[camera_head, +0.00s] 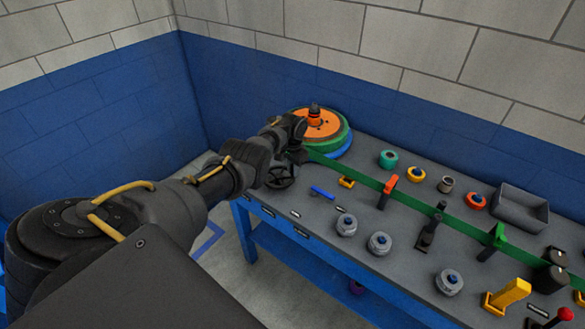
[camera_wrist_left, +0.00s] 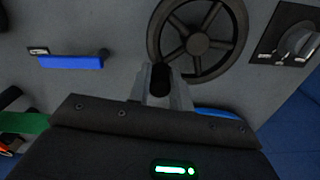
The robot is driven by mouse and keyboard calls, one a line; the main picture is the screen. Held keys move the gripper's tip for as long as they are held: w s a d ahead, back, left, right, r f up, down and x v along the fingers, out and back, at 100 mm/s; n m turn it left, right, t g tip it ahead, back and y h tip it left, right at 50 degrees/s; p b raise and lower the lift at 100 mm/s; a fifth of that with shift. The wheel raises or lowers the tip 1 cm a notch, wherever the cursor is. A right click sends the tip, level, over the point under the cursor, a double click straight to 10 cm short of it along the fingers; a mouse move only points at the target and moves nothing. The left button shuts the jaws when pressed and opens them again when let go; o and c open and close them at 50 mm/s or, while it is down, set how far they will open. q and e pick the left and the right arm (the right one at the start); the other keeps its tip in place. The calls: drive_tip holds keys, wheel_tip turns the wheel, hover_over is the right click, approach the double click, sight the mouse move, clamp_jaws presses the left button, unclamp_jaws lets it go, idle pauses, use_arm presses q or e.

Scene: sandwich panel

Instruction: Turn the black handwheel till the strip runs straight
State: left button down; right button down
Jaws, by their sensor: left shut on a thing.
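The black spoked handwheel (camera_head: 281,176) is at the left end of the bench, partly behind my left arm; in the left wrist view its rim and spokes (camera_wrist_left: 215,44) show large at the top. My left gripper (camera_wrist_left: 163,84) is shut on the wheel's black handle (camera_wrist_left: 162,76), at the lower left of the rim. In the head view the left gripper (camera_head: 296,157) is mostly hidden by its own arm, over the wheel. The green strip (camera_head: 365,184) runs from beside the reel to the right, past several upright posts. My right gripper is not in view.
An orange-topped reel (camera_head: 318,124) stands behind the wheel. A blue handle (camera_head: 322,192) lies right of it. Several round grey knobs (camera_head: 379,242) line the front, and a grey tray (camera_head: 519,208) sits at the back right. A dial (camera_wrist_left: 296,42) is close right of the wheel in the wrist view.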

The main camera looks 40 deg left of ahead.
use_arm(q)
drive_tip(key=c, duration=1.3)
unclamp_jaws()
wheel_tip(320, 180, up, 6)
drive_tip(key=shift+w+f+p, duration=0.1)
drive_tip(key=shift+p, duration=1.1)
wheel_tip(320, 180, up, 4)
drive_tip(key=shift+f, duration=0.1)
drive_tip(key=shift+r, duration=0.6)
drive_tip(key=shift+f, duration=0.1)
